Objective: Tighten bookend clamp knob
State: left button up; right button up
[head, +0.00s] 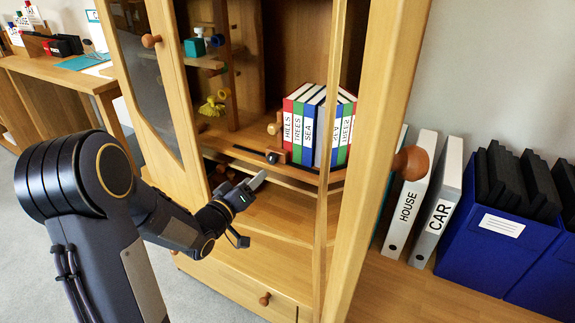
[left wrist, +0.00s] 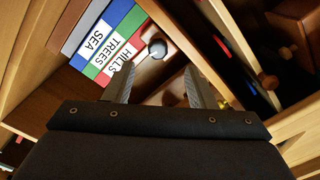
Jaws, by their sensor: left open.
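The small dark round clamp knob (head: 272,157) sits at the front of the shelf, just left of the row of books (head: 318,125). It also shows in the left wrist view (left wrist: 157,49), as a dark ball with a pale highlight. A wooden bookend piece (head: 275,127) stands at the left end of the books. My left gripper (head: 250,211) is open in front of the cabinet, below the knob and apart from it. In the left wrist view, the knob appears beyond the gap between my open fingers (left wrist: 160,87), with nothing between them. My right gripper is not in view.
The open cabinet door (head: 375,170) with its round wooden handle (head: 410,163) stands right of the shelf. A glazed door (head: 155,85) stands open at left. A yellow tassel-like item (head: 211,107) hangs inside. Binders (head: 436,212) and blue boxes (head: 492,240) stand at right.

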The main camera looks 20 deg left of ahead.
aim_at(270, 160)
pick_arm(q)
jog(key=w, duration=0.2)
jog(key=w+b, duration=0.1)
jog(key=w, duration=0.4)
jog(key=shift+w+d+r, duration=0.25)
jog(key=shift+d+r, duration=0.1)
jog(key=shift+d, duration=0.05)
jog(key=shift+c, duration=0.4)
jog(key=c, duration=0.9)
jog(key=shift+b, duration=0.35)
